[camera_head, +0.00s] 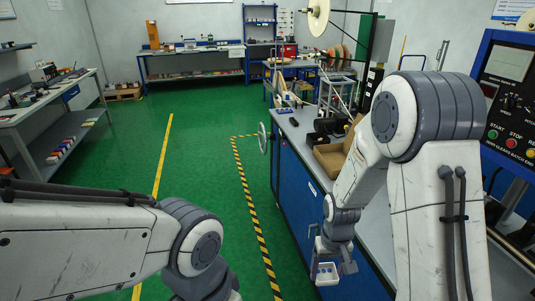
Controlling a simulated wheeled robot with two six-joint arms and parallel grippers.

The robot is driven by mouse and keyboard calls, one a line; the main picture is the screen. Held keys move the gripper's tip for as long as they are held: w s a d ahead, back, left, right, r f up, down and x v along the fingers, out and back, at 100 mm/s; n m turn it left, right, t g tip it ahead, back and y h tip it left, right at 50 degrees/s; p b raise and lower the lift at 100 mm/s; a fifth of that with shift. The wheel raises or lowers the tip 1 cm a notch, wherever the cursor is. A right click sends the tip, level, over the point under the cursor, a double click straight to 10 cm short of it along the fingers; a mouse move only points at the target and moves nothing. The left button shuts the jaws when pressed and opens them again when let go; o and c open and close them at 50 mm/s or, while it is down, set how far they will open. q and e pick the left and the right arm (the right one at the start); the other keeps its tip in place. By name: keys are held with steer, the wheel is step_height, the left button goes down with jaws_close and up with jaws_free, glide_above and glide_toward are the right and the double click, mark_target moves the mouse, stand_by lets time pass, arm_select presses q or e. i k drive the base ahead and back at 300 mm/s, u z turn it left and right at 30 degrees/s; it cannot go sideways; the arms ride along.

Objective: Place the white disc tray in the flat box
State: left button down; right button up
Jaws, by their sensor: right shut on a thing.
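My right gripper (333,262) hangs low in front of the blue bench and is shut on a small white tray (326,273), likely the white disc tray. The tray shows pale hollows on its face. A brown open cardboard box (329,158), likely the flat box, stands on the bench top, above and beyond the gripper. My right arm hides the box's right part, and its inside shows only partly. The tray is well apart from the box. My left arm comes in at the lower left; its gripper is out of the picture.
The bench (294,131) has a grey top with dark items (324,131) beside the box. A handwheel (262,138) juts from its left end. A control panel (508,95) stands at the right. The green floor (205,150) to the left is clear.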

mark_target(338, 164)
steer(key=u, duration=0.5)
steer(key=i, duration=2.8)
steer(key=z, duration=1.1)
steer(key=i, duration=0.45)
steer(key=z, duration=0.4)
